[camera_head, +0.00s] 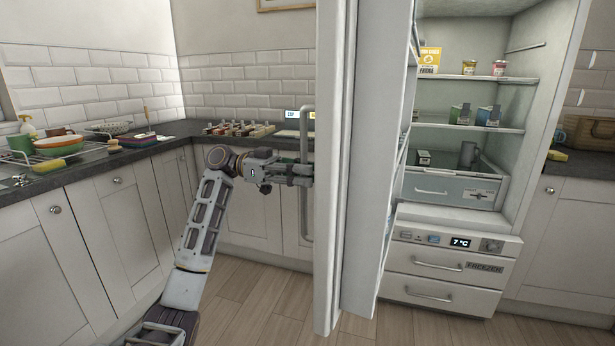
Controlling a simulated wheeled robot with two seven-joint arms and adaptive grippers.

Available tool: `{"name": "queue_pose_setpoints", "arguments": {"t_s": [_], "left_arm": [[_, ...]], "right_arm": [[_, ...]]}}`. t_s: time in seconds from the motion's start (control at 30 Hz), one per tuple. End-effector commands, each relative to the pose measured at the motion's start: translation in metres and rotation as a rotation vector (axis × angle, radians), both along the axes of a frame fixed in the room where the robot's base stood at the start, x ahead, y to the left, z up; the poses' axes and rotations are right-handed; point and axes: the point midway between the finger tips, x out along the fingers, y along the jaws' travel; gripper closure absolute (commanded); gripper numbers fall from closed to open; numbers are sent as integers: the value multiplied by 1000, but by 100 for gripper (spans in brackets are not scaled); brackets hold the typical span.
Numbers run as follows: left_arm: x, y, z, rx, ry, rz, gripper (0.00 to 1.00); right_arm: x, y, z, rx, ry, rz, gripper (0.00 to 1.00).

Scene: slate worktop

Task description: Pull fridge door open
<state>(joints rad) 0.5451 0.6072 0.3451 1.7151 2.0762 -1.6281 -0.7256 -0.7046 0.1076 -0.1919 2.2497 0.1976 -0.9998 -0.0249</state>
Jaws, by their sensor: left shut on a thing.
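The fridge door (335,120) stands swung open in the middle of the view, seen nearly edge-on. Its long vertical handle (306,215) is on the door's left face. My left gripper (301,172) is shut on the handle about midway along it. The fridge interior (470,95) shows to the right of the door, with shelves holding boxes and jars. My right gripper does not show.
Below the fridge compartment are freezer drawers (440,288) with a 7°C display. A slate worktop (110,165) with a dish rack and bowls runs along the left. The wooden floor (270,305) before the fridge is clear.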

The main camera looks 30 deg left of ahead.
Motion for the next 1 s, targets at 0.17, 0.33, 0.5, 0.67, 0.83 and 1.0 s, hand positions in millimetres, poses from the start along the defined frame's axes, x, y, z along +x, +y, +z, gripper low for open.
{"name": "queue_pose_setpoints", "arguments": {"t_s": [0.17,0.33,0.5,0.67,0.83,1.0], "left_arm": [[1,2,0,-1,0,2,100],[1,2,0,0,0,2,100],[1,2,0,0,0,2,78],[1,2,0,0,0,1,63],[0,2,0,0,0,0,63],[0,3,0,0,1,0,63]], "right_arm": [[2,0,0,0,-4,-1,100],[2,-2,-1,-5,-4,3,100],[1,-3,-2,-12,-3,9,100],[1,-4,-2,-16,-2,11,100],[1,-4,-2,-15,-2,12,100],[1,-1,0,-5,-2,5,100]]}}
